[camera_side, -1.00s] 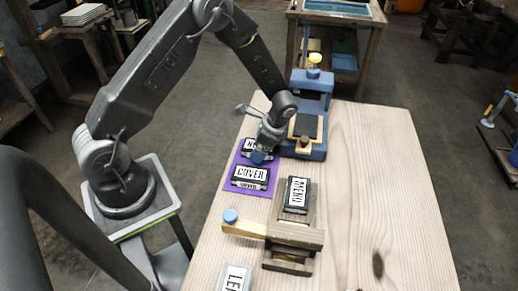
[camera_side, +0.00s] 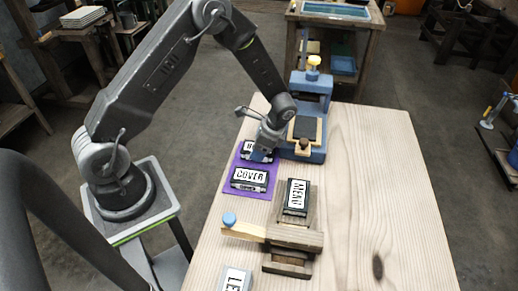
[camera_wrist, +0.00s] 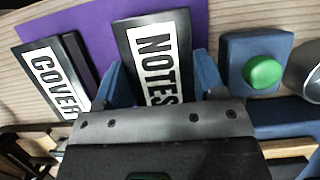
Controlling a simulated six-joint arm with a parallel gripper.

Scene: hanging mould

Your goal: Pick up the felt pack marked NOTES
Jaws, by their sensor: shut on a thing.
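The felt pack marked NOTES (camera_wrist: 158,55) is a dark block with a white label, lying at the edge of a purple mat (camera_wrist: 228,20). In the wrist view the blue fingers of my gripper (camera_wrist: 158,72) stand on both sides of it, shut on it. The label's lower end is hidden by the gripper body. In the side view my gripper (camera_side: 258,153) is down at the mat, covering most of the pack. I cannot see a gap between pack and mat.
The COVER pack (camera_wrist: 58,75) lies close beside on the mat. A blue press (camera_side: 312,95) stands just right of my gripper. A MENU pack (camera_side: 297,196) rests on a wooden fixture (camera_side: 290,236). Another pack (camera_side: 235,280) is at the front. The table's right side is clear.

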